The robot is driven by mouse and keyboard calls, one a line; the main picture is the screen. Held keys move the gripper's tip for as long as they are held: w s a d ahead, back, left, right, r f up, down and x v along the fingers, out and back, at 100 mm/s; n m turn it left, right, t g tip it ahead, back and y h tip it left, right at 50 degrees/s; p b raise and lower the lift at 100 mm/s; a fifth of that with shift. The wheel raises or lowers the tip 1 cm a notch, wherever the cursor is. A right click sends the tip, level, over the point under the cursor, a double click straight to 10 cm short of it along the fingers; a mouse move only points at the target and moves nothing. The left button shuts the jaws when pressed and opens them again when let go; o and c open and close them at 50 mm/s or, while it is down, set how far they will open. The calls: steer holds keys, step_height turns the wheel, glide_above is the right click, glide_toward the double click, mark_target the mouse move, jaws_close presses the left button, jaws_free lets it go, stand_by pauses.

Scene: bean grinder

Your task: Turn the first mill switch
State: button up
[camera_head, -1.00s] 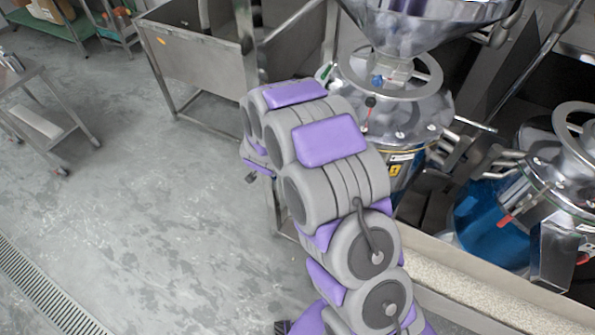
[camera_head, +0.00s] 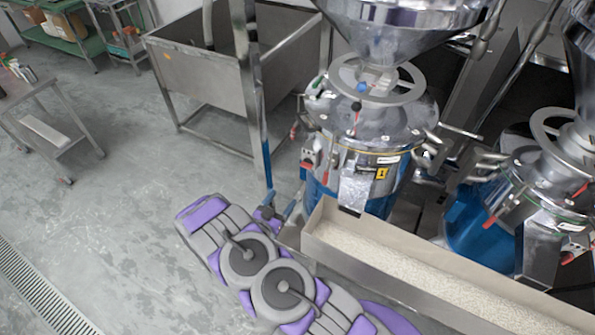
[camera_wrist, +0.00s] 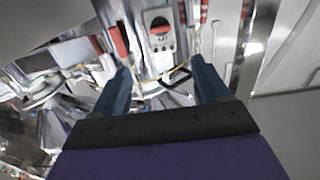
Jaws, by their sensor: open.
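The first mill (camera_head: 372,135), a steel drum with a blue lower body and a funnel above, stands right of centre in the head view. A small grey switch box (camera_head: 308,165) with red on it sits on its left side. In the wrist view the mill switch (camera_wrist: 160,27), a dark round knob with red on a pale plate, shows ahead, between the lines of the two fingers. My gripper (camera_wrist: 160,68) is open and empty, with its blue fingers apart and short of the switch. In the head view my gripper (camera_head: 281,200) is low and left of the mill.
A second mill (camera_head: 560,190) stands at the right. A tray of pale grains (camera_head: 318,236) lies in front of the mills, close to my arm. A steel sink (camera_head: 190,72) and an upright post (camera_head: 247,80) are behind.

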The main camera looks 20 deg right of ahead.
mark_target(305, 166)
steer(key=b+x, duration=0.2)
steer(key=x, duration=1.5)
steer(key=shift+w, duration=0.15)
steer(key=shift+r, duration=0.1)
steer(key=c, duration=1.1)
